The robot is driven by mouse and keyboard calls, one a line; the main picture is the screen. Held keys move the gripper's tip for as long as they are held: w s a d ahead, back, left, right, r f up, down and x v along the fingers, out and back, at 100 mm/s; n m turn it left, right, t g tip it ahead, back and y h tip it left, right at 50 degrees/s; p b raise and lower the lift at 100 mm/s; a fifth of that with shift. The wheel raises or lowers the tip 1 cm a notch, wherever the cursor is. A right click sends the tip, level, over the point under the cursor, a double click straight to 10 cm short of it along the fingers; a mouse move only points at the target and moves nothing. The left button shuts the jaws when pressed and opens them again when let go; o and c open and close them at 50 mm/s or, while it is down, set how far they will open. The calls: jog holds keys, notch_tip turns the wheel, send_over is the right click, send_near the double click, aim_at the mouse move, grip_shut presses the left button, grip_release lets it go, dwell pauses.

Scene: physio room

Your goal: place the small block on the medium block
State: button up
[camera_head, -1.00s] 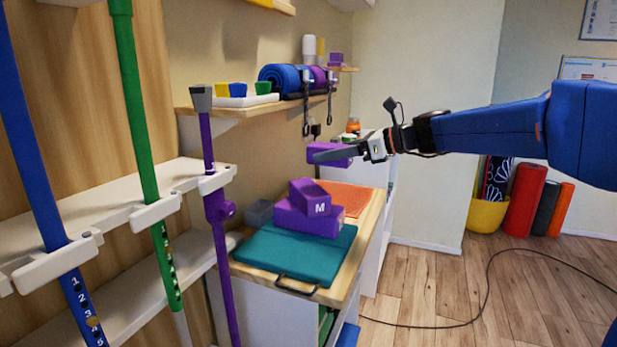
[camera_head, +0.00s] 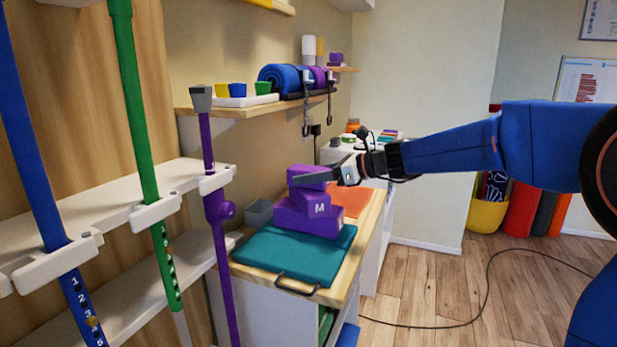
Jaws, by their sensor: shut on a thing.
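The small purple block (camera_head: 305,171) is held in my gripper (camera_head: 312,180), whose grey fingers are shut on it. It sits directly over the medium purple block (camera_head: 318,208), which is marked M. In this view the small block's lower edge meets the top of the medium block, but I cannot tell whether they touch. My gripper reaches in from the right and hides part of the small block's front.
The teal mat (camera_head: 270,257) with a black handle lies on the wooden cabinet top (camera_head: 350,275). An orange mat (camera_head: 350,199) and a grey block (camera_head: 259,213) are close by. A wall shelf (camera_head: 240,110) hangs above left. A purple pole (camera_head: 219,260) stands in front on the left.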

jog(key=shift+a+f, duration=0.1)
jog(key=shift+f, duration=0.15)
jog(key=o, duration=1)
jog(key=shift+o, duration=0.2)
jog(key=shift+r, duration=0.1)
jog(key=shift+d+r, duration=0.15)
jog(key=shift+d, duration=0.05)
jog(key=v, duration=1.2)
jog(key=s+d+f+n+h, duration=0.4)
jog(key=s+d+f+n, duration=0.3)
jog(key=s, duration=0.5)
jog(key=s+d+f+n+h, duration=0.5)
jog(key=s+d+f+n, duration=0.2)
jog(key=s, duration=0.5)
jog(key=s+d+f+n+h, duration=0.4)
jog(key=s+d+f+n, duration=0.3)
jog(key=s, duration=0.5)
notch_tip(320, 180, down, 3)
jog(key=shift+d+r+n+h, duration=0.3)
jog(key=shift+n+h, duration=0.1)
jog(key=shift+n, duration=0.1)
